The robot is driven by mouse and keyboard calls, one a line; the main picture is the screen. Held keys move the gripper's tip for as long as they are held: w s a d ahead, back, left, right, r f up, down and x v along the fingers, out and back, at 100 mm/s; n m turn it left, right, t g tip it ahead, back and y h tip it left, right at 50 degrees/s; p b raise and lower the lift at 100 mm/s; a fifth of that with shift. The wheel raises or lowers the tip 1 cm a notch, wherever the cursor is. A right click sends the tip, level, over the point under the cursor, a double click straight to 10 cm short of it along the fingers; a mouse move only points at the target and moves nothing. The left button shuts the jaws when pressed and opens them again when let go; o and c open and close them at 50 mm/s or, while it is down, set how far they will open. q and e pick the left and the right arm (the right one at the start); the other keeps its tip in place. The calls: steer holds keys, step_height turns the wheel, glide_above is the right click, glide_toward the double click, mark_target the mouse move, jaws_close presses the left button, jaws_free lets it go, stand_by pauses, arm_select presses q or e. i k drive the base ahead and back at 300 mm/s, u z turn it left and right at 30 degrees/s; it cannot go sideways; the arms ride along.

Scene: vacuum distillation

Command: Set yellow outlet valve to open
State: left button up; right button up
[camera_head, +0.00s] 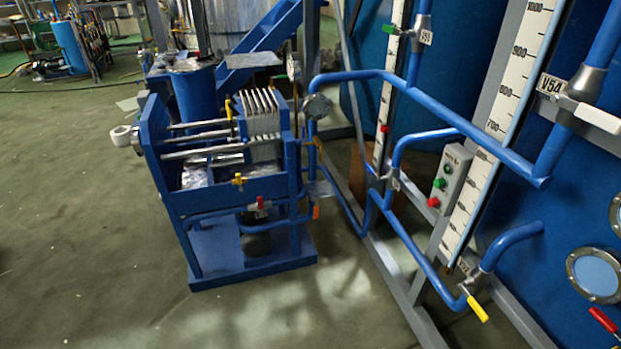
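A valve with a yellow lever handle (477,308) sits low at the right, on the blue pipe beneath the tall white scale. Its lever slants down and to the right, away from the grey valve body (474,281). Smaller yellow handles show on the blue filter-press-like machine, one at its front (239,180) and one on top (229,108). I cannot tell from this view which one is the outlet valve, or whether any of them is open. Neither of my grippers is in view.
The blue machine (225,265) stands at centre left, with blue pipes running right to large blue tanks (570,240). A control box with green and red buttons (449,185) hangs between scales. A red handle (603,320) is at lower right. The green floor is clear at left.

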mark_target(471, 300)
steer(key=z, duration=0.4)
steer(key=i, duration=1.4)
steer(key=z, duration=0.7)
steer(key=k, duration=0.2)
steer(key=z, duration=1.5)
